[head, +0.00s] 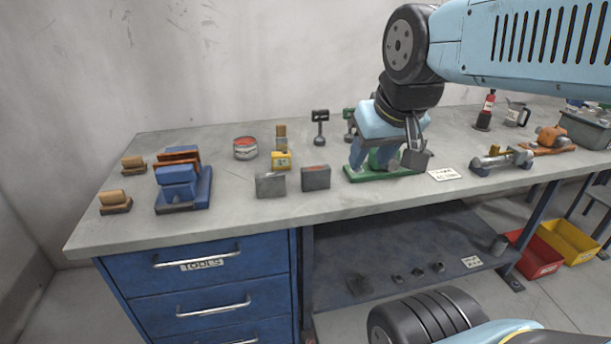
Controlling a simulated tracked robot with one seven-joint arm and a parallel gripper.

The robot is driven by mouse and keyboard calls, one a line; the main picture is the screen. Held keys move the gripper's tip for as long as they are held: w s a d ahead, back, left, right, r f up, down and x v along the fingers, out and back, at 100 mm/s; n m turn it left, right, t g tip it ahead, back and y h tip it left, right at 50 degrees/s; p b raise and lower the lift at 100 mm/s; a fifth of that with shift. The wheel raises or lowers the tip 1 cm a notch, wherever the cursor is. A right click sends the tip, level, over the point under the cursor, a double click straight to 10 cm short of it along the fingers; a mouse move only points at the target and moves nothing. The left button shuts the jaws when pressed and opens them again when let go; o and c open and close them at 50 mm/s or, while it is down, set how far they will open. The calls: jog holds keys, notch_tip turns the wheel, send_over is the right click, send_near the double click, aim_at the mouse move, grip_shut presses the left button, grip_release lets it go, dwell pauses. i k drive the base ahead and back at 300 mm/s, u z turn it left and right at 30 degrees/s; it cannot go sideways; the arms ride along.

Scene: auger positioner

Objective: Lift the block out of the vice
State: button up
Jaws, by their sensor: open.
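My gripper (382,152) points down over a green base (385,173) on the bench, right of centre. Its fingers are apart, on either side of a green part standing on that base. Whether they touch it cannot be seen. My gripper hides most of what stands there, so I cannot tell if this is a vice or if it holds a block. A blue vice-like fixture (178,192) stands at the bench's left, with an orange-brown piece (178,155) at its back. No gripper is near it.
Two grey blocks (270,186) (316,178), a yellow item (281,160), a round tin (245,148) and small black stands (320,128) are on the grey bench (235,210). A white card (444,174) and a metal fixture (500,160) lie to the right of the green base.

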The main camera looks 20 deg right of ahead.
aim_at(316, 177)
jog(key=u, duration=0.05)
jog(key=i, duration=0.55)
jog(key=z, duration=0.1)
jog(key=k, duration=0.5)
jog(key=u, duration=1.1)
jog(key=i, duration=0.1)
jog(key=z, duration=3.05)
jog(key=i, duration=0.75)
jog(key=u, duration=1.5)
